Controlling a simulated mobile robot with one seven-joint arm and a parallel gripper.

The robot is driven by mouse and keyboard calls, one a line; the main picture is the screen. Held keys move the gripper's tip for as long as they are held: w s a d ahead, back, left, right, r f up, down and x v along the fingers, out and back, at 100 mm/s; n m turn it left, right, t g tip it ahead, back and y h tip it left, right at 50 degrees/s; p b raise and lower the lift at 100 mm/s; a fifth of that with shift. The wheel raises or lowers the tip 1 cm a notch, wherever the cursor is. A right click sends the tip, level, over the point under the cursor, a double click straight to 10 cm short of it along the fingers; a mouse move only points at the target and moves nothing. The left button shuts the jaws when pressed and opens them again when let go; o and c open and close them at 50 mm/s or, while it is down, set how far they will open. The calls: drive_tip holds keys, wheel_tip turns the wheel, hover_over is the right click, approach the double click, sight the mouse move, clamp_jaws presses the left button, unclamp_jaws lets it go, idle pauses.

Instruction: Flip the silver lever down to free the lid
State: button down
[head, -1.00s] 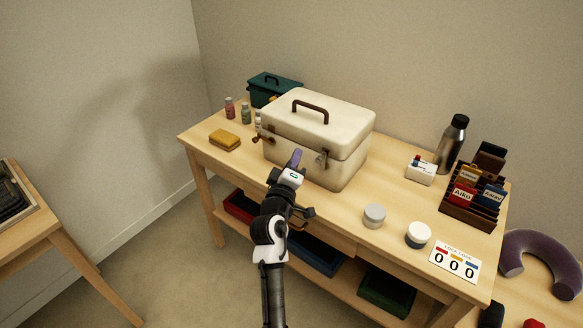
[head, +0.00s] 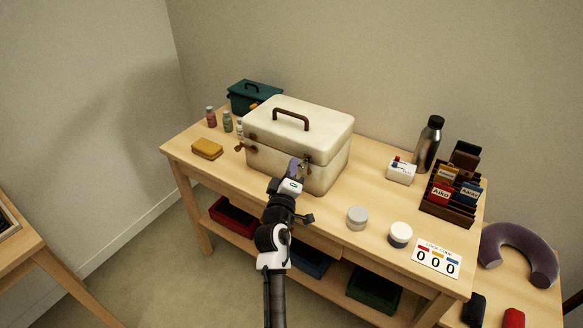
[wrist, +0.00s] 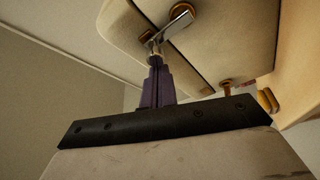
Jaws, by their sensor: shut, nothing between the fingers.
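A cream case (head: 318,152) with a closed lid (head: 300,118) and a brown handle stands on the wooden table. In the head view, a small metal latch (head: 304,167) is on its front, close to my gripper (head: 293,163). In the wrist view, the silver lever (wrist: 172,28) lies slanted across the case front beside a brass round fitting (wrist: 182,10). My gripper (wrist: 154,62) has purple fingers, shut and empty, with their tips close below the lever's lower left end. I cannot tell whether they touch it.
A yellow sponge-like block (head: 207,149) and small bottles (head: 227,121) stand left of the case. Two round jars (head: 357,217), a number card (head: 437,259), a dark flask (head: 428,143) and a card rack (head: 452,194) are to the right. The table front before the case is fairly clear.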

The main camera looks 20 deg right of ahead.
drive_tip(key=shift+s+d+f+m+h+b, duration=0.15)
drive_tip(key=shift+m+h+b, duration=0.45)
drive_tip(key=shift+b, duration=1.15)
drive_tip(key=shift+s+m+b, duration=0.15)
drive_tip(key=shift+m+b, duration=0.35)
drive_tip(key=shift+b, duration=0.1)
drive_tip(key=m+b, duration=0.1)
drive_tip(key=b, duration=0.2)
drive_tip(key=m+h+b, duration=0.1)
drive_tip(key=b, duration=0.2)
drive_tip(key=shift+s+d+f+m, duration=0.3)
drive_tip(key=shift+s+d+f, duration=0.05)
drive_tip(key=s+d+r+m+g+h+b, duration=0.35)
drive_tip(key=m+h+b, duration=0.25)
drive_tip(key=m+b, duration=0.95)
drive_tip(key=s+a+f+n+b, duration=0.1)
drive_tip(key=s+a+f, duration=0.3)
drive_tip(key=a, duration=0.4)
drive_tip(key=shift+s+a+g+b, duration=0.35)
drive_tip(key=shift+s+b, duration=0.25)
drive_tip(key=shift+b, duration=0.05)
drive_tip(key=shift+n, duration=0.25)
